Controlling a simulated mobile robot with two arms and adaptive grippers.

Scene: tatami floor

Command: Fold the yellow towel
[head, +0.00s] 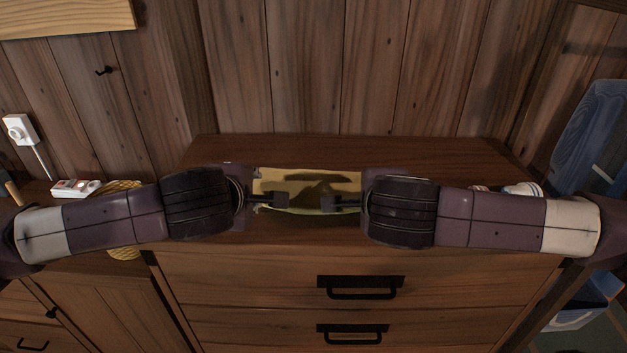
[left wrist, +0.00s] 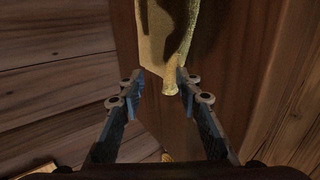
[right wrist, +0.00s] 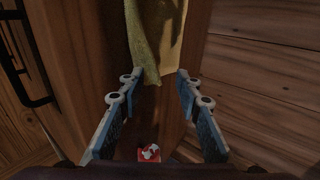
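The yellow towel (head: 308,183) lies on top of the brown wooden dresser, with its near edge raised or curled. My left gripper (head: 268,202) is at the towel's left end, and my right gripper (head: 340,203) is at its right end. In the left wrist view the left gripper (left wrist: 160,82) has its fingers apart, with a rolled corner of the towel (left wrist: 165,35) at the fingertips. In the right wrist view the right gripper (right wrist: 157,80) is also apart, with the towel's end (right wrist: 152,45) reaching between the tips. Neither is closed on the cloth.
The dresser top (head: 350,148) is clear behind the towel, up against the wooden wall. A woven yellow item (head: 122,188) and a white device (head: 75,188) are at left. A white rounded object (head: 523,190) is at right, near a blue chair-like thing (head: 590,125).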

